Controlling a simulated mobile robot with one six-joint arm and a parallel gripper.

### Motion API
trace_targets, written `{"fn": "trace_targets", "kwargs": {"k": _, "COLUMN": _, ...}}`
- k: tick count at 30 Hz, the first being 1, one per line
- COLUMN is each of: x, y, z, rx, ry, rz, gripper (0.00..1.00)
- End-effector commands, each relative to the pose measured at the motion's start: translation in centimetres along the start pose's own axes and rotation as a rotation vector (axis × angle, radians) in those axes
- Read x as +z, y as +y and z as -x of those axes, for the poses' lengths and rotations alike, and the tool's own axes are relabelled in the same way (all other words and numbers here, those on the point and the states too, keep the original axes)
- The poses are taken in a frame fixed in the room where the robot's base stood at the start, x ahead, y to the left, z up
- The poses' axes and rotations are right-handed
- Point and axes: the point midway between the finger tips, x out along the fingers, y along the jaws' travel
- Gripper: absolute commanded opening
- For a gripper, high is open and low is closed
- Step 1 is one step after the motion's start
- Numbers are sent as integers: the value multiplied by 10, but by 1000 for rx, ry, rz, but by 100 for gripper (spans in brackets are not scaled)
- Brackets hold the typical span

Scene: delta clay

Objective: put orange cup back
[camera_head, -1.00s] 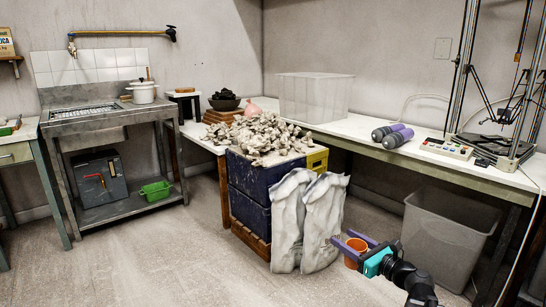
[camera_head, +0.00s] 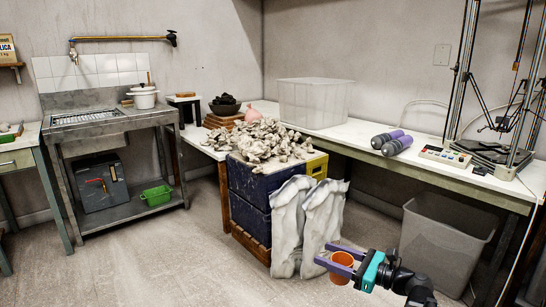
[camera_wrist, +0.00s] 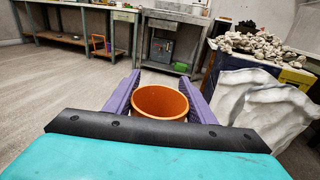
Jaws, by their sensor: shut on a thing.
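The orange cup (camera_head: 342,266) is held upright between the purple fingers of my gripper (camera_head: 335,263), at the lower right of the head view, in front of the white sacks. In the wrist view the orange cup (camera_wrist: 160,104) shows its open rim and empty-looking inside. The fingers of my gripper (camera_wrist: 162,92) press on its two sides. The cup's base is mostly hidden in the wrist view.
White sacks (camera_head: 290,225) lean on a blue crate (camera_head: 248,190) topped with pale clay lumps. A clear bin (camera_head: 440,240) stands under the white workbench (camera_head: 350,133) at right. A metal sink table (camera_head: 88,117) stands at left. The floor at left is clear.

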Motion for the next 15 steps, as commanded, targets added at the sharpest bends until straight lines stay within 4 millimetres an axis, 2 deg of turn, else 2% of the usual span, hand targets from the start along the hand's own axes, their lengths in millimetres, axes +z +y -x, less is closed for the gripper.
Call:
{"fn": "trace_targets", "kwargs": {"k": 1, "x": 11, "y": 0, "z": 0, "rx": 0, "ry": 0, "rz": -1, "gripper": 24}}
{"fn": "trace_targets", "kwargs": {"k": 15, "x": 52, "y": -1, "z": 2, "rx": -1, "ry": -1, "rz": -1, "gripper": 24}}
